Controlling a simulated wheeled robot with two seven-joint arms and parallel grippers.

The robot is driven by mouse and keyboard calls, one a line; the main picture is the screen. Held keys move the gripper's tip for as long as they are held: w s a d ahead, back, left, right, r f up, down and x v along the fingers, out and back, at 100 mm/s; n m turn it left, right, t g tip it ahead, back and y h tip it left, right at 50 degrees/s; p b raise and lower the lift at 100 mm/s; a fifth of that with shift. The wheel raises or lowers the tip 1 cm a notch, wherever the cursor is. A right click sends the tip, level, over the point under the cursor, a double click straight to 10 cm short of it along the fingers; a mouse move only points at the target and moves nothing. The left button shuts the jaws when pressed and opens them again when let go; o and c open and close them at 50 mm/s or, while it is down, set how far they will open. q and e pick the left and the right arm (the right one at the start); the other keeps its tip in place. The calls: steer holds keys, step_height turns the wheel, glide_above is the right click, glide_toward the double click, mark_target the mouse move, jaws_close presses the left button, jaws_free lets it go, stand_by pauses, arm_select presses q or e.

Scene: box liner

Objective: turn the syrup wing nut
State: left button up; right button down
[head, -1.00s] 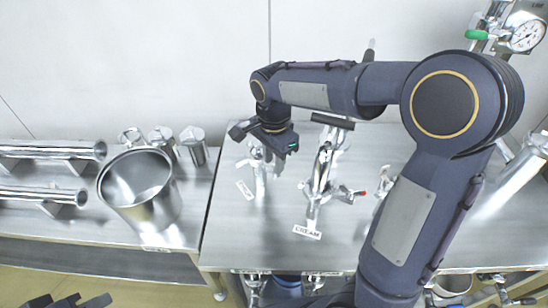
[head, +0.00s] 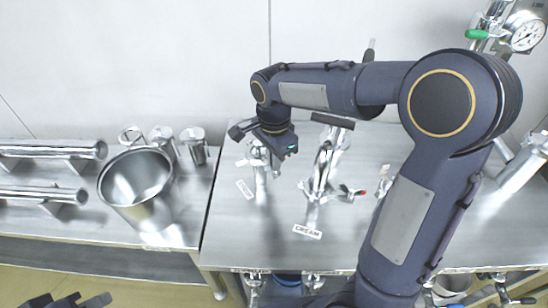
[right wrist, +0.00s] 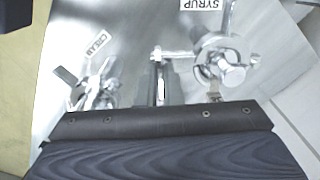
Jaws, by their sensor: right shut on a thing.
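The syrup fitting is a bright metal pipe joint (head: 259,170) at the left of the right-hand bench in the head view, beside a small white label (head: 244,189). In the right wrist view it is the round clamp (right wrist: 222,62), under the upside-down SYRUP label (right wrist: 201,4). My right gripper (head: 264,150) is at the top of this fitting, shut on the syrup wing nut (right wrist: 160,54) at the clamp's left side. The gripper body partly hides the nut. My left gripper (head: 68,301) shows only partly at the bottom left edge, far from the fitting; its jaws are unclear.
The cream fitting (head: 321,176), with its CREAM label (head: 307,232), stands just right of the syrup one. A steel pot (head: 137,190) and pipes (head: 50,150) are on the left bench. A pressure gauge (head: 526,36) is at the upper right. The bench front is clear.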

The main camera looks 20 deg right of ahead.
steer(key=m+p, duration=0.1)
steer(key=m, duration=0.4)
steer(key=shift+r, duration=0.1)
steer(key=m+p, duration=0.1)
steer(key=m, duration=0.4)
steer(key=shift+w, duration=0.1)
steer(key=m+p, duration=0.2)
steer(key=m, duration=0.2)
steer(key=shift+r+p, duration=0.1)
steer(key=shift+p, duration=0.3)
steer(key=shift+d+m+p, duration=0.1)
steer(key=shift+m+p, duration=1.05)
steer(key=shift+m, duration=0.85)
steer(key=shift+w, duration=0.1)
steer(key=c, duration=1.6)
jaws_free()
steer(key=shift+f, duration=0.2)
